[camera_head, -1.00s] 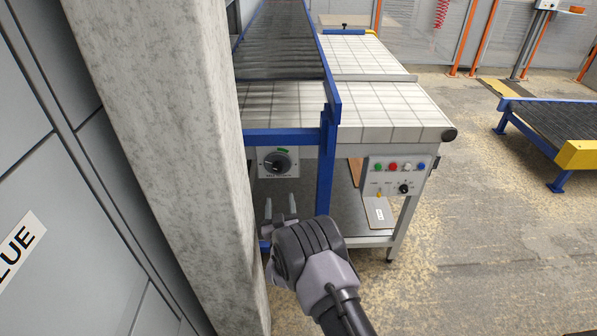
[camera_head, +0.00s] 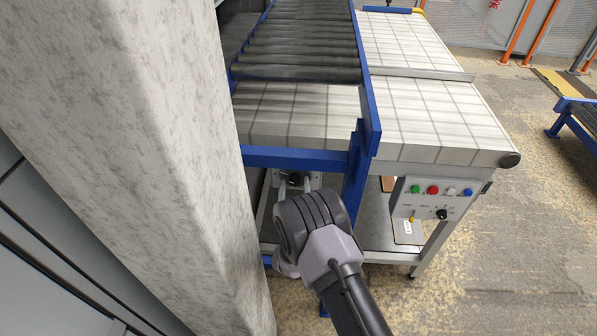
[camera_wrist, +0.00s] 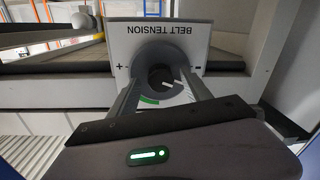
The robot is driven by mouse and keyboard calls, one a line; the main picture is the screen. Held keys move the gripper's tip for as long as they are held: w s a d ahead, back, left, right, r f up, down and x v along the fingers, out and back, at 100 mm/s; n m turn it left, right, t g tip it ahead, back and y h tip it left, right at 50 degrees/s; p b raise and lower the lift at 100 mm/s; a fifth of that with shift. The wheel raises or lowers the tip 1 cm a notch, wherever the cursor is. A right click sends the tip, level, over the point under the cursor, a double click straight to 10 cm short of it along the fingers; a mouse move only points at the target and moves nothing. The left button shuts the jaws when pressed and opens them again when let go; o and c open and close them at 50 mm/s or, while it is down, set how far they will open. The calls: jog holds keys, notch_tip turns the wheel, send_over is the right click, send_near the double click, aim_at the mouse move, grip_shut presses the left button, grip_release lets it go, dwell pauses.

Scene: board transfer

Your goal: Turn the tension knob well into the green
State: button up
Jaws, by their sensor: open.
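The tension knob (camera_wrist: 160,78) is a dark round knob on a white plate (camera_wrist: 196,46) lettered BELT TENSION, upside down in the wrist view. A green arc (camera_wrist: 149,100) shows at the dial's lower left, on the plus side. A white mark on the knob lies toward the right, minus side, apart from the green. My gripper (camera_wrist: 164,82) is open, with one finger on either side of the knob; I cannot tell whether they touch it. In the head view my gripper (camera_head: 294,181) reaches under the blue crossbar and mostly hides the knob.
A concrete pillar (camera_head: 130,140) stands close on the left. The blue conveyor frame (camera_head: 296,158) and its leg (camera_head: 356,180) border the gripper above and right. A button panel (camera_head: 436,198) hangs further right, with open floor (camera_head: 530,250) beyond.

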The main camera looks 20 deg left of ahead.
jog(key=shift+w+a, duration=0.1)
jog(key=shift+w, duration=0.15)
jog(key=shift+s, duration=0.1)
jog(key=shift+c, duration=0.3)
grip_shut()
